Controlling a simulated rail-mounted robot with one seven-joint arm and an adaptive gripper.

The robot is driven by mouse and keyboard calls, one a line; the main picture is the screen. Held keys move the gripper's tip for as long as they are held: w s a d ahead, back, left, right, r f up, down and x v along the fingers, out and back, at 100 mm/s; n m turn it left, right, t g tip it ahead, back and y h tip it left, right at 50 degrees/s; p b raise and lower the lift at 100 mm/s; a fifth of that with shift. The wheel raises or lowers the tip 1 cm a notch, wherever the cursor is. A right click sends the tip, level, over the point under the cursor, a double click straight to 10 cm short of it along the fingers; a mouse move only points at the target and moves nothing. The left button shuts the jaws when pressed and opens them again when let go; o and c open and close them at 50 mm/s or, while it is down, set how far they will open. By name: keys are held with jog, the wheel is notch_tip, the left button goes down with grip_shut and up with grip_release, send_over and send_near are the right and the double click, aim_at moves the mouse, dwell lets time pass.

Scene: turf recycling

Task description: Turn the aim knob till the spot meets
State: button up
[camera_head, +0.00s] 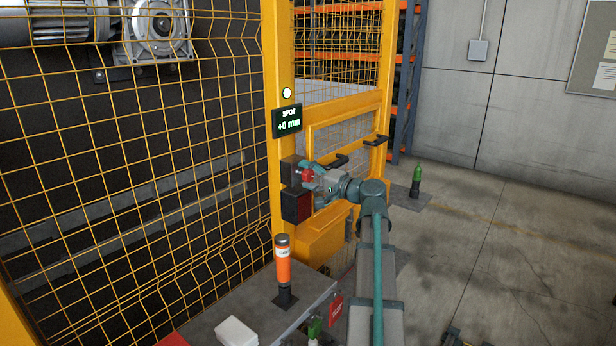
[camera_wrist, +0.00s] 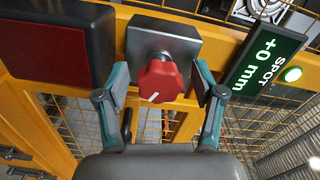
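The red aim knob (camera_wrist: 160,82) sits on a grey block (camera_wrist: 160,42) on the yellow post, with a white pointer line on its face. In the head view the knob (camera_head: 306,174) is at my fingertips. My gripper (camera_wrist: 162,78) is open, one finger on each side of the knob, with a visible gap on both sides in the wrist view. The display (camera_head: 287,121) reads "SPOT +0 mm" in green; it also shows in the wrist view (camera_wrist: 268,60). A round lamp (camera_head: 287,93) above the display is lit whitish-green.
A dark box with a red face (camera_head: 296,205) is mounted just below the knob. Yellow mesh fencing (camera_head: 130,170) stands to the left, and a gate with black handles (camera_head: 375,141) to the right. An orange cylinder (camera_head: 283,262) stands on a grey bench (camera_head: 248,304) in front.

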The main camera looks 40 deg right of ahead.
jog(key=shift+s, duration=0.1)
jog(key=v, duration=1.2)
